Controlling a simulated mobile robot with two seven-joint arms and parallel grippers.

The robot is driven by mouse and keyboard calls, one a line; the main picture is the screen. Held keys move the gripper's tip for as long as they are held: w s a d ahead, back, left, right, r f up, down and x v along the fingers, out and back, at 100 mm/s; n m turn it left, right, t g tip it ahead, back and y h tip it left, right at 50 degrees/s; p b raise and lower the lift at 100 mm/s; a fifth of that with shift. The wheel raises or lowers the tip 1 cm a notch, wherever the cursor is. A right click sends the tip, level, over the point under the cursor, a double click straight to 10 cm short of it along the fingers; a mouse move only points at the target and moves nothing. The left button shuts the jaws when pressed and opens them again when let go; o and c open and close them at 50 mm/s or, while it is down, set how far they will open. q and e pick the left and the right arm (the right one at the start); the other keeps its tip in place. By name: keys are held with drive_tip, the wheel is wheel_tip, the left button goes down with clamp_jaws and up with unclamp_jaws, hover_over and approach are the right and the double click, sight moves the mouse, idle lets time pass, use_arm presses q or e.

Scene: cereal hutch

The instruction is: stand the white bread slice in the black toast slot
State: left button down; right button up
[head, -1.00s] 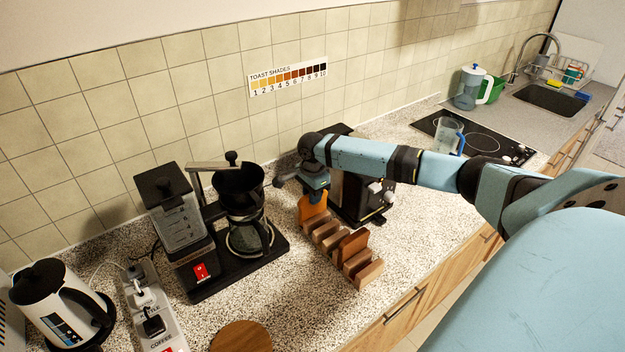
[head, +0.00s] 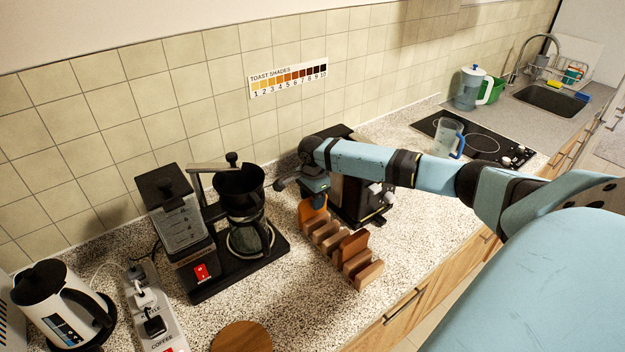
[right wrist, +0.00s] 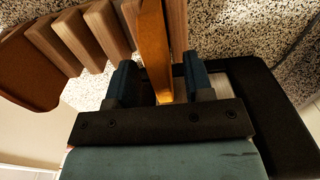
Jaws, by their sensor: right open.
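A wooden toast rack (head: 328,240) stands on the counter, with an orange-tan slice (head: 312,213) at its far end and a browner slice (head: 351,247) nearer its front end. My right gripper (head: 316,197) is above the far end of the rack. In the right wrist view the open fingers (right wrist: 162,85) straddle the orange-tan slice (right wrist: 154,45), with gaps at the sides. The browner slice (right wrist: 30,70) stands at the left there. I cannot pick out a clearly white slice or a marked black slot. My left gripper is not in view.
A black toaster (head: 348,205) stands close to the rack, partly hidden by my right arm. A coffee maker (head: 240,225) is to the left. A toast shade chart (head: 288,78) with numbered shades hangs on the tiles. Counter in front of the rack is clear.

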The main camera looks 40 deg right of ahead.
wheel_tip(320, 180, up, 14)
drive_tip(key=p, duration=0.1)
idle(0.4)
drive_tip(key=shift+f, duration=0.1)
idle(0.4)
